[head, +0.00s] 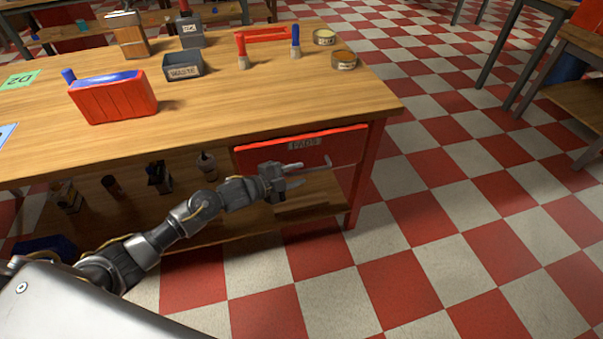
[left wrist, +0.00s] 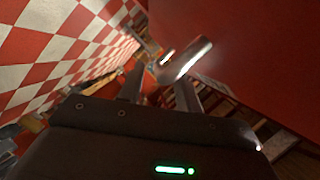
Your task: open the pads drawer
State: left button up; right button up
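The red drawer front (head: 270,152) with a label reading PADS (head: 305,143) sits under the right end of the wooden workbench. It looks closed; no drawer inside shows. A pale metal handle (head: 328,162) is on its front, partly hidden by my gripper. My left gripper (head: 297,174) is just in front of the drawer, beside the handle. In the left wrist view its two fingers (left wrist: 160,88) are apart with nothing clearly between them. The shiny handle (left wrist: 187,60) lies close to the fingertips; whether they touch it cannot be told. My right gripper is not in view.
A lower shelf (head: 230,226) holds bottles.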

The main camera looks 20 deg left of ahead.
pick_arm(q)
jog(key=shift+x, duration=1.2)
grip_shut()
